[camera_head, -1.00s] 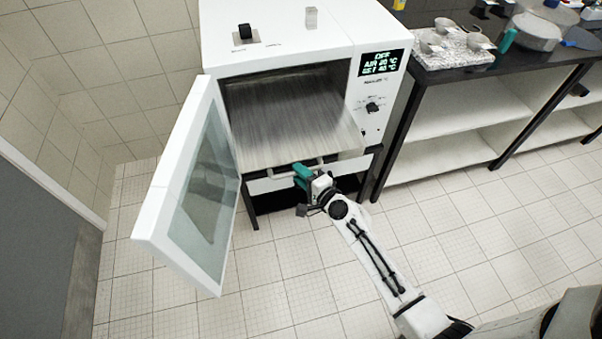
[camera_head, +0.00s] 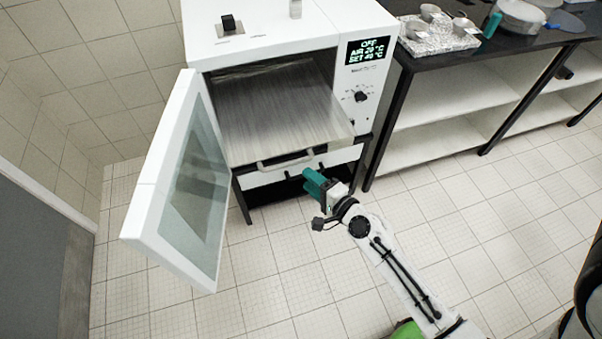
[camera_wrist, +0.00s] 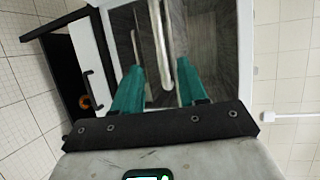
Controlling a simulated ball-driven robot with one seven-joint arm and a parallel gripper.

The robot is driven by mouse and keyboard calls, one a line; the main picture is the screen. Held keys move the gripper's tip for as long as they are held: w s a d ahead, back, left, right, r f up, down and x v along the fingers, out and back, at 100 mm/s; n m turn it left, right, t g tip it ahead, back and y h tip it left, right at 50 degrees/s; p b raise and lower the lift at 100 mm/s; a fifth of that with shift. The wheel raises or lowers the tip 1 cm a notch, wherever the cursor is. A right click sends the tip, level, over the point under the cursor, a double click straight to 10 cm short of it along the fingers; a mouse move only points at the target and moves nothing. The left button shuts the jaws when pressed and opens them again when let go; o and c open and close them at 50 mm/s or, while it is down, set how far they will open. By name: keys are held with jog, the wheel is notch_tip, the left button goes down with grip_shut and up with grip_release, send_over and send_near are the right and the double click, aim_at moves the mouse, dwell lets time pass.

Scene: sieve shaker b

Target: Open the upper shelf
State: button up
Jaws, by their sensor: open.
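The upper shelf (camera_head: 275,110) is a grey metal tray that sticks out of the white oven's open chamber. Its pale bar handle (camera_head: 285,160) runs along the front edge. My gripper (camera_head: 308,178), with teal fingers, is open and empty just in front of and below the handle, seemingly apart from it. In the wrist view my two fingers (camera_wrist: 160,66) are spread, with the handle bar (camera_wrist: 164,42) lined up between and beyond their tips. The shelf surface shows behind the bar.
The oven's door (camera_head: 180,185) stands wide open at the left of the shelf. A white drawer with a dark handle (camera_wrist: 93,88) lies below. A black-framed bench (camera_head: 455,75) stands at the right. The tiled floor (camera_head: 270,290) in front is clear.

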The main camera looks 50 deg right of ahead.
jog(key=shift+v, duration=1.1)
jog(key=s+a+f+n+g+y, duration=0.1)
jog(key=a+n+g+y, duration=0.5)
jog(key=a+n, duration=0.55)
jog(key=s+d+r+n+g+h, duration=0.1)
jog(key=s+r+n+g+h, duration=0.1)
jog(key=s+n+g, duration=0.6)
jog(key=s+n+h, duration=0.1)
jog(key=s, duration=0.4)
jog(key=shift+s+d+g, duration=0.25)
jog(key=shift+d+g, duration=0.05)
